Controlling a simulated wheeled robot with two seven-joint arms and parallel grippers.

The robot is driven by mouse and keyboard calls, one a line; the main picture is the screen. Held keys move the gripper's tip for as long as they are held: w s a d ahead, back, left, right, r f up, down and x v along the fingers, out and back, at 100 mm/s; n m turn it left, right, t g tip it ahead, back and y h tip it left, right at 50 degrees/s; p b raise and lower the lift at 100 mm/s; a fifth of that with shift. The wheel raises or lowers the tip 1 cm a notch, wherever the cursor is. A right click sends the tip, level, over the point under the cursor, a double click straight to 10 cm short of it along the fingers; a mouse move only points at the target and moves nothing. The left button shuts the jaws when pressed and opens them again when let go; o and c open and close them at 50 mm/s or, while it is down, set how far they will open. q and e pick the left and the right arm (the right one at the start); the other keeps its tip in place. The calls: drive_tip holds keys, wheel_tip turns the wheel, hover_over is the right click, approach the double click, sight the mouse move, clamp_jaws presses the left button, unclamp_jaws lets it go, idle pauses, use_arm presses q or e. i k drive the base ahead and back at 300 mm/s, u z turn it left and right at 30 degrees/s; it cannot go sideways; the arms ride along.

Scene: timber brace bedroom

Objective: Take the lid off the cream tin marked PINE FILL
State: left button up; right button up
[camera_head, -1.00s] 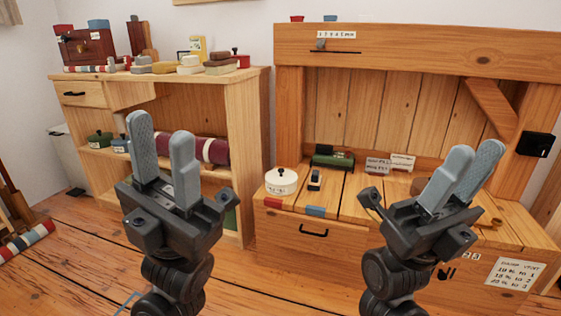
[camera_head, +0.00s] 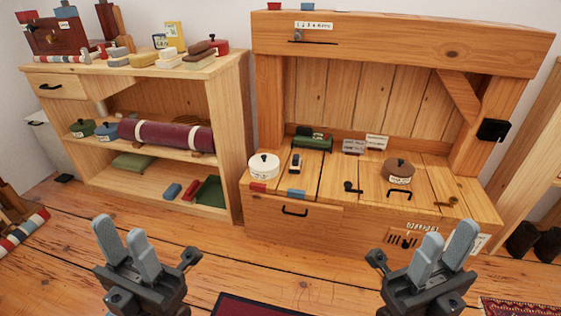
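A round cream tin (camera_head: 263,169) with a flat lid and a dark knob stands at the left end of the wooden bench top. Its lid is on, and its front label is too small to read. My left gripper (camera_head: 124,238) is low in the view over the floor, left of and well apart from the tin. Its fingers are apart and empty. My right gripper (camera_head: 445,245) is low at the right, in front of the bench, also with fingers apart and empty.
The bench (camera_head: 340,195) also bears a brown-lidded tin (camera_head: 398,170), a green box (camera_head: 313,140), a small black item (camera_head: 295,164) and cards. A shelf unit (camera_head: 238,150) with a maroon roll (camera_head: 165,135) stands left. Floor between my grippers is clear except a dark rug (camera_head: 255,306).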

sight(261, 162)
drive_tip(key=z, duration=1.55)
drive_tip(key=i, duration=1.9)
drive_tip(key=u, duration=1.7)
